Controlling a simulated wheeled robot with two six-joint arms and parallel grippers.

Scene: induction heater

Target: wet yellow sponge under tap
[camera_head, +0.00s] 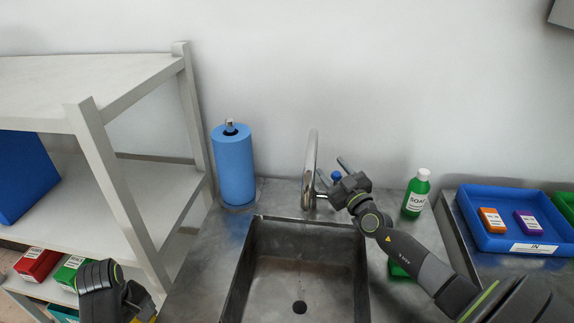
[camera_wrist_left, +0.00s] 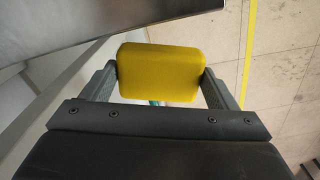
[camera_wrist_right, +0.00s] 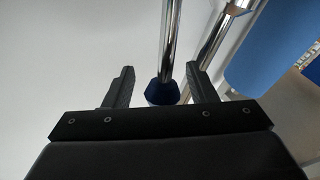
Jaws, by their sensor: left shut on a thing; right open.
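The yellow sponge (camera_wrist_left: 160,72) is between the two fingers of my left gripper in the left wrist view, and the gripper is shut on it. In the head view my left gripper (camera_head: 138,308) is low at the left, left of the sink (camera_head: 236,285). Only a sliver of yellow shows there. The chrome tap (camera_head: 310,165) stands behind the sink. My right gripper (camera_head: 330,170) is open beside the tap. Its fingers lie either side of the blue knob (camera_wrist_right: 162,93) in the right wrist view. I cannot tell if they touch it.
A blue paper roll (camera_head: 233,165) stands left of the tap. A green soap bottle (camera_head: 416,193) stands right of it. A blue tray (camera_head: 480,240) with small boxes is at the right. A white shelf (camera_head: 110,200) fills the left. A green item (camera_head: 398,270) is partly behind my right arm.

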